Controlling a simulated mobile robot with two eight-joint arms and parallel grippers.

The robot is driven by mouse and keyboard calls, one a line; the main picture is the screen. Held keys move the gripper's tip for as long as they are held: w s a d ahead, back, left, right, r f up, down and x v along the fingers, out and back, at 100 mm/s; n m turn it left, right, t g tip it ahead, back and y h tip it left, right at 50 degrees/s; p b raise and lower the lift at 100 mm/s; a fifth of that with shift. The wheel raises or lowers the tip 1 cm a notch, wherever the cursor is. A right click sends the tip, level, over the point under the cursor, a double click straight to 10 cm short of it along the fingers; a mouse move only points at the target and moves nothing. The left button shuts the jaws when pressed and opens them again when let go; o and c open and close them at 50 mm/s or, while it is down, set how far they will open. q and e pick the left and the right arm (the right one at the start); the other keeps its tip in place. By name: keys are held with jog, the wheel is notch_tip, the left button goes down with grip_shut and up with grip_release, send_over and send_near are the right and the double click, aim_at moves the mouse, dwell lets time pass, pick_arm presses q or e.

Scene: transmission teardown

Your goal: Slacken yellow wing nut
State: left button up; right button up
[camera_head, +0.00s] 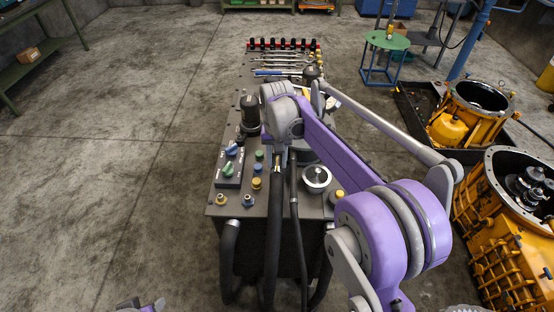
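My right arm comes in from the lower right and reaches over the dark console (228,209). Its grey wrist end is above the middle of the console, with the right gripper (278,150) at its far end pointing down. The fingers are too small and covered to tell open from shut. I cannot pick out a yellow wing nut for sure. A yellow round knob (257,183) and a brass-coloured fitting (220,200) sit on the console's near left part. Another yellow piece (340,194) is at the right edge, partly behind my arm. Only a small bit of my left arm shows at the bottom edge.
A dark upright cylinder (250,113), green switches (228,170) and a round silver cap (316,178) stand on the console. Wrenches (280,65) lie at its far end. Black hoses (229,262) hang in front. Orange housings (478,105) stand at right.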

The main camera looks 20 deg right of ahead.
grip_shut()
jog(key=shift+n, duration=0.4)
jog(key=n, duration=0.3)
jog(key=shift+d+n, duration=0.1)
jog(key=shift+n, duration=0.2)
jog(key=n, duration=0.4)
jog(key=shift+n, duration=0.3)
jog(key=n, duration=0.4)
jog(key=shift+d, duration=0.15)
jog(key=n, duration=0.4)
jog(key=shift+w+n, duration=0.1)
jog(key=shift+n, duration=0.3)
